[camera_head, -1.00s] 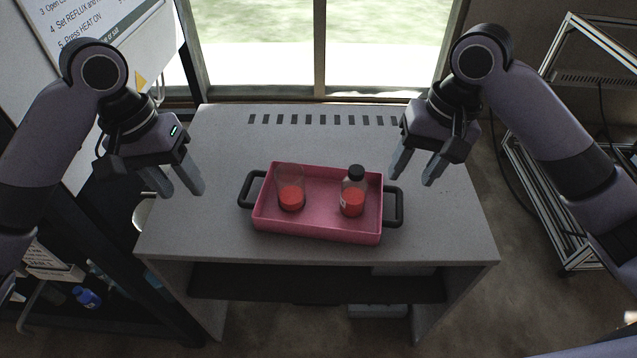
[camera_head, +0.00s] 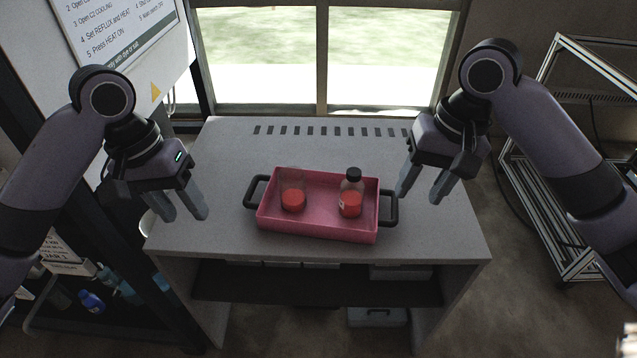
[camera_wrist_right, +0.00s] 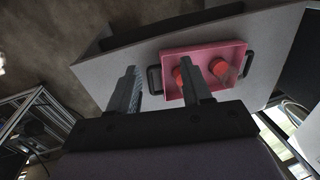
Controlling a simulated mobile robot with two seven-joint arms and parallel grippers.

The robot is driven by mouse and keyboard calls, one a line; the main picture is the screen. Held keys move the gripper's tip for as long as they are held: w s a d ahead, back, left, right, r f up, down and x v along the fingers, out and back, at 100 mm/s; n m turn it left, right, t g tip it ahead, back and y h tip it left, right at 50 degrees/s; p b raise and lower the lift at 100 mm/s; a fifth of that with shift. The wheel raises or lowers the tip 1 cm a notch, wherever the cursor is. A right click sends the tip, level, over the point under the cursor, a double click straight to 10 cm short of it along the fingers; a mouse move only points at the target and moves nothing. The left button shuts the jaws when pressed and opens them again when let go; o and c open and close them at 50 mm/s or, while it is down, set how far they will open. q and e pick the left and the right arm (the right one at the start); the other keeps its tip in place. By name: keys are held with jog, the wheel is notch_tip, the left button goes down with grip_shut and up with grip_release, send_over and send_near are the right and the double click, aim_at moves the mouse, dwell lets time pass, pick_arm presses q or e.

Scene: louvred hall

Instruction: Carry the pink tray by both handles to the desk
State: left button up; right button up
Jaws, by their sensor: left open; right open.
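The pink tray (camera_head: 318,227) rests on a grey table, with a black handle at each end. It holds a clear glass beaker (camera_head: 292,198) and a black-capped bottle (camera_head: 351,196), both with red contents. My left gripper (camera_head: 188,213) is open and empty, left of the left handle (camera_head: 253,192) and apart from it. My right gripper (camera_head: 422,198) is open and empty, just right of the right handle (camera_head: 389,208). In the right wrist view the tray (camera_wrist_right: 205,60) lies beyond my right gripper (camera_wrist_right: 160,88), one finger overlapping it in the picture.
The grey table (camera_head: 300,148) has free room around the tray and a slotted strip at the back. A metal frame rack (camera_head: 545,215) stands at the right. A dark shelf with bottles (camera_head: 92,300) is at the lower left.

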notch_tip(320, 180, up, 10)
jog(key=d, duration=0.2)
dwell(0.6)
